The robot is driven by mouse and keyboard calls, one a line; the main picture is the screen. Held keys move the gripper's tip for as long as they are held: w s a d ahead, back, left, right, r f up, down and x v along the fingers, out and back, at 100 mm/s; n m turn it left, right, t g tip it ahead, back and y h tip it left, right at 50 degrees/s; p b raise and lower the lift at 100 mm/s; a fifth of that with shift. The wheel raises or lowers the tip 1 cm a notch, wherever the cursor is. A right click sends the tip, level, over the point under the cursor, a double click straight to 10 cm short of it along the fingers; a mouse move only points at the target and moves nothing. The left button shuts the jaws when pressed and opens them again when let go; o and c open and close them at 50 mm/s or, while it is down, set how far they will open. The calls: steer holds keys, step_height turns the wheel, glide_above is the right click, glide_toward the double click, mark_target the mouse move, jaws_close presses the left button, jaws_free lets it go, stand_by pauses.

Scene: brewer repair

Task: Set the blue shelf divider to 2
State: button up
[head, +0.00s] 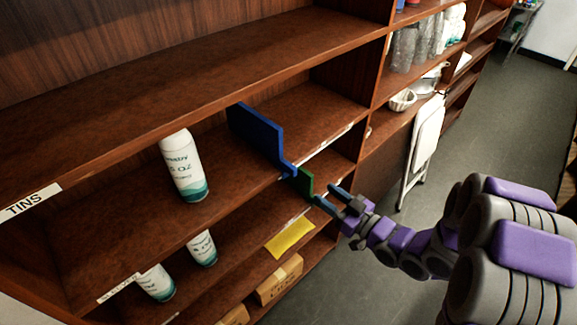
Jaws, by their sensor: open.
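The blue shelf divider (258,138) stands upright on the middle shelf (315,110), right of a white and teal tin (183,168). Its front end reaches the shelf's front edge. A green piece (304,184) shows just below and right of this front end. My gripper (326,197) is open and empty, in front of the shelf edge, close to the green piece. I cannot tell whether a finger touches it. A white strip (326,146) runs along the shelf edge right of the divider; its marks are too small to read.
A "TINS" label (27,204) is on the upper shelf edge. Lower down are more tins (203,248), a yellow card (290,239) and cardboard boxes (280,279). A folded white chair (424,140) leans at the right. The grey floor (490,130) beyond is open.

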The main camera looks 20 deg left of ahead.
mark_target(288, 167)
steer(key=x, duration=1.5)
steer(key=shift+w+a, duration=0.15)
steer(key=shift+a, duration=0.15)
steer(key=shift+c, duration=0.3)
jaws_close()
